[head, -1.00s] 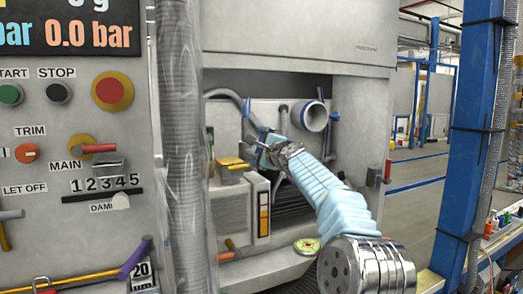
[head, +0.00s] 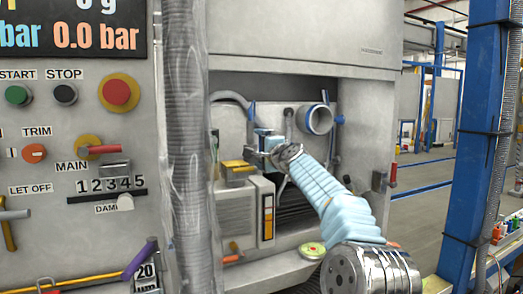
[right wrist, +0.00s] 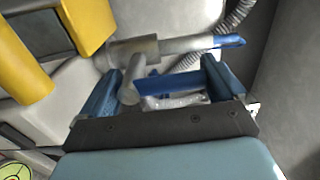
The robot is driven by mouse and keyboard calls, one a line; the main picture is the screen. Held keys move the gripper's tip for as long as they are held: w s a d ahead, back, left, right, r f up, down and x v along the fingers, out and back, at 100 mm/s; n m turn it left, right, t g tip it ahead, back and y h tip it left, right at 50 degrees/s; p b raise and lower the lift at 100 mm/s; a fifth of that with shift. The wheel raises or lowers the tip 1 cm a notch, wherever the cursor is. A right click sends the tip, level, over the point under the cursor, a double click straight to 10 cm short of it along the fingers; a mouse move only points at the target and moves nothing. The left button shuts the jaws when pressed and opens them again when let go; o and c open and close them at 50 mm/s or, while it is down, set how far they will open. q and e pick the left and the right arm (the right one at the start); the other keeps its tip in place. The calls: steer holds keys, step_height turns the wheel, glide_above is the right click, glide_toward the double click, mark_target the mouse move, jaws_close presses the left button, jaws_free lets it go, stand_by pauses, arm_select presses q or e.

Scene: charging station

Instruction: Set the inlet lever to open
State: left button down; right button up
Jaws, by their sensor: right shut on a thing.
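My right gripper (head: 262,138) reaches into the recess of the machine. In the right wrist view its two blue fingers (right wrist: 160,88) stand on either side of a blue lever handle (right wrist: 168,83), and the gripper is shut on it. The handle joins a grey metal valve body (right wrist: 132,52) just beyond the fingers. A second blue-tipped lever (right wrist: 228,40) points right from the same pipework. In the head view a blue lever (head: 251,111) stands upright just above the gripper. No label shows which lever is the inlet. My left gripper is not in view.
A yellow-topped block (head: 238,168) stands left of the gripper. A thick grey hose (head: 184,150) runs vertically at the recess's left.

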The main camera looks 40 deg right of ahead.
steer(key=shift+f, duration=0.1)
steer(key=o, duration=1.1)
steer(key=b+v, duration=0.2)
steer(key=v, duration=1.1)
steer(key=shift+s, duration=0.35)
steer(key=shift+a, duration=0.1)
